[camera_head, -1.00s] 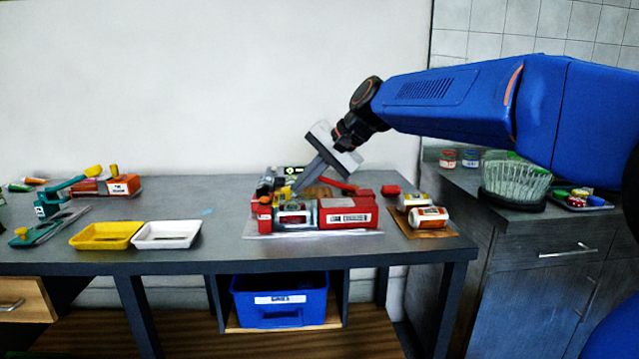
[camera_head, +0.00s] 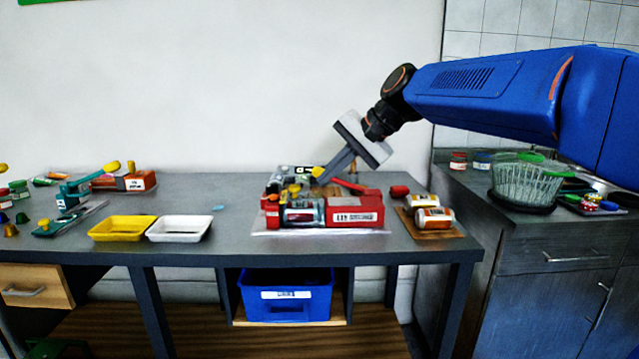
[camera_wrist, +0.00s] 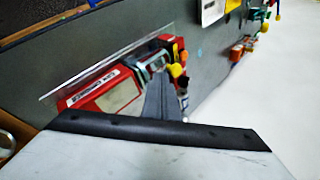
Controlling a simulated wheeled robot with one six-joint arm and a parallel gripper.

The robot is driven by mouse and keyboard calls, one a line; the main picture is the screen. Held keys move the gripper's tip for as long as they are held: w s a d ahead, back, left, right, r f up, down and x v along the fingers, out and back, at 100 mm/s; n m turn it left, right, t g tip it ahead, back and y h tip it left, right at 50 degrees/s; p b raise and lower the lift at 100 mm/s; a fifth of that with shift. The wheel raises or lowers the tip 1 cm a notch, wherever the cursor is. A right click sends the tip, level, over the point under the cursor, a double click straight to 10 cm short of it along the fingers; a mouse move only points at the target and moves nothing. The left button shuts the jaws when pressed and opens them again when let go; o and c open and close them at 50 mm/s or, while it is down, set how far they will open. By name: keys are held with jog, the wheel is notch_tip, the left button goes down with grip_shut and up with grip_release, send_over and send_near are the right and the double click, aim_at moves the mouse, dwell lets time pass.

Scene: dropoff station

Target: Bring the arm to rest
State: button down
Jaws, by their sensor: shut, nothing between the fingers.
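My gripper (camera_head: 327,176) is at the end of my blue arm, which reaches in from the right over the grey table (camera_head: 230,245). Its fingers are shut with nothing between them and slant down to the left. They hang over the back part of a red machine (camera_head: 355,209) with a clear cylinder at its left. In the wrist view the shut fingers (camera_wrist: 161,80) point at the red machine (camera_wrist: 100,98). I cannot tell how high the fingertips are above it.
A yellow tray (camera_head: 122,229) and a white tray (camera_head: 180,228) stand left of the machine. Jars (camera_head: 433,218) lie on a brown board at its right. A blue bin (camera_head: 286,298) sits below. A wire basket (camera_head: 524,184) stands on the right counter. The air above the table's left is free.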

jog(key=v, duration=0.7)
jog(key=s+d+f+n+h, duration=0.2)
jog(key=s+d+f, duration=0.4)
jog(key=s+f, duration=0.4)
jog(key=s+d+f+n+h, duration=0.2)
jog(key=s+d+f, duration=0.4)
jog(key=s+f, duration=0.4)
jog(key=s+d+f+n+h, duration=0.1)
jog(key=s+d+f+h, duration=0.2)
jog(key=s+d+f, duration=0.3)
jog(key=s+f, duration=0.4)
jog(key=shift+s+d+f+n+t, duration=0.25)
jog(key=shift+d+n+t, duration=0.05)
jog(key=shift+n+t, duration=0.1)
